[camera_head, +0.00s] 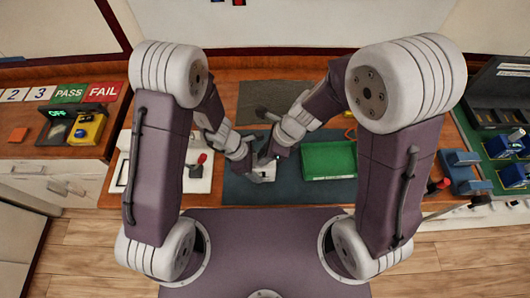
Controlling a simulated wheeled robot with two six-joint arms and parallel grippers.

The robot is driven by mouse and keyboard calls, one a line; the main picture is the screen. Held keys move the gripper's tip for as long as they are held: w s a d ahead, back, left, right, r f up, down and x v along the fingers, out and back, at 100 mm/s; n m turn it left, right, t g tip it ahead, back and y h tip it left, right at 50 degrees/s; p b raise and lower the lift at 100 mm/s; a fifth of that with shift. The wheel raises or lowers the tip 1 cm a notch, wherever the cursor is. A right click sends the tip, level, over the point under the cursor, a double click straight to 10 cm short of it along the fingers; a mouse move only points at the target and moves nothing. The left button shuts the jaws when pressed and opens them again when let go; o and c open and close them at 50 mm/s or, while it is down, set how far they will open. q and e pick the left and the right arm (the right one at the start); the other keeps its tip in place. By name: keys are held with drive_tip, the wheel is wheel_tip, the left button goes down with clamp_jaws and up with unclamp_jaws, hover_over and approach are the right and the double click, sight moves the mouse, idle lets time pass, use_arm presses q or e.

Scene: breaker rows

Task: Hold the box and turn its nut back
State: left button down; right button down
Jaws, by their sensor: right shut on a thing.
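A small pale box (265,174) is on the dark blue mat (234,188) in the middle of the bench. My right gripper (266,160) comes down from the upper right and is shut on the box; its fingertips are small and partly hidden. My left gripper (246,162) is close beside the box on its left. I cannot tell whether its jaws are open or touch the box. The nut is too small or hidden to make out.
A green tray (328,160) stands right of the box. A white board with a red-knobbed switch (202,158) is at left. A grey mat (290,97) lies behind. PASS (70,93) and FAIL (103,92) cards are at far left. Blue devices (498,146) stand at right.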

drive_tip(key=shift+w+n+g, duration=0.15)
drive_tip(key=shift+n+g, duration=0.15)
drive_tip(key=shift+n, duration=0.6)
drive_tip(key=c, duration=1.3)
unclamp_jaws()
drive_tip(key=v, duration=1.2)
drive_tip(key=shift+d, duration=0.15)
use_arm(q)
drive_tip(key=shift+c, duration=2)
unclamp_jaws()
use_arm(e)
drive_tip(key=shift+f, duration=0.1)
